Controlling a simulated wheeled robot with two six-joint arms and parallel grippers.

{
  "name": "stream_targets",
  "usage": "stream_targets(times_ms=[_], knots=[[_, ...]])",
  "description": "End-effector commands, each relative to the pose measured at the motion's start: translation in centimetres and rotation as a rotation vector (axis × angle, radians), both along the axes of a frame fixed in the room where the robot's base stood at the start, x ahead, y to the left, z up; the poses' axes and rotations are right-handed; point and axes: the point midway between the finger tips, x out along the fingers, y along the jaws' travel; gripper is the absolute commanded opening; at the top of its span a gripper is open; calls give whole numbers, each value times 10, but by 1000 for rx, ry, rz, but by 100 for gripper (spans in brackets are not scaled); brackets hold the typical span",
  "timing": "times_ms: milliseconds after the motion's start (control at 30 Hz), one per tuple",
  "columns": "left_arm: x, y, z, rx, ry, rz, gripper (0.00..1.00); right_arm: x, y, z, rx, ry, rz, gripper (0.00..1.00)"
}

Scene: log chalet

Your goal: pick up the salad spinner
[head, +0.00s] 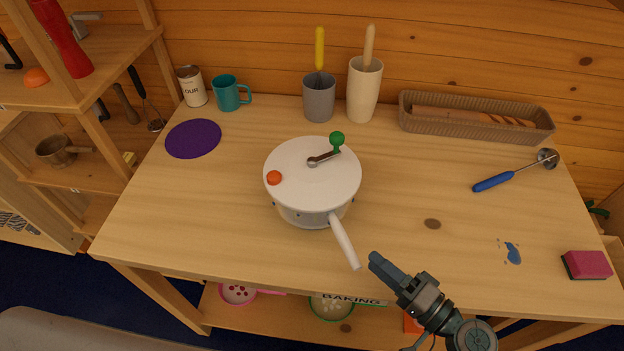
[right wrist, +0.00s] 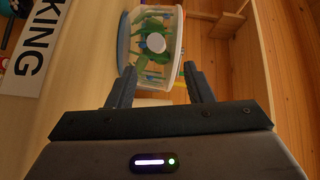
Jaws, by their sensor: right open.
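The salad spinner (head: 300,180) stands upright in the middle of the table (head: 230,250). It has a white lid, a crank with a green knob, an orange button and a pale handle (head: 343,242) reaching toward the front edge. In the right wrist view the salad spinner (right wrist: 165,75) is sideways, its side showing green and blue, beyond the fingertips. My right gripper (head: 375,263) is open and empty, just right of the handle's end in the head view. The right wrist view shows a gap between its fingers (right wrist: 159,72). My left gripper is not in view.
Behind stand a can (head: 192,88), a teal mug (head: 228,94), a grey cup (head: 319,100), a cream holder (head: 363,92) and a bread basket (head: 470,128). A purple mat (head: 193,139) lies left; a scoop (head: 505,177) and pink sponge (head: 588,265) lie right.

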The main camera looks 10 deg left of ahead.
Motion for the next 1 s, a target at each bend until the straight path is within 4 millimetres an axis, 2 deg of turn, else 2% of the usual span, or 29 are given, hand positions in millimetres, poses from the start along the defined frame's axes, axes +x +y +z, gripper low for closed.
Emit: stream_targets(times_ms=[167, 367, 533, 700, 1000], knots=[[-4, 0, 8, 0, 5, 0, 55, 11, 14, 2, 2, 0, -1, 47], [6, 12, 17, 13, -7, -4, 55, 16, 22, 2, 2, 1, 0, 47], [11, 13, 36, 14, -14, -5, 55, 27, 42, 4, 5, 3, -2, 47], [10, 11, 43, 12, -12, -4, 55, 39, 58, 1, 1, 0, 0, 47], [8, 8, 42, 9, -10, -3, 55, 41, 61, -3, -1, 1, 1, 45]])
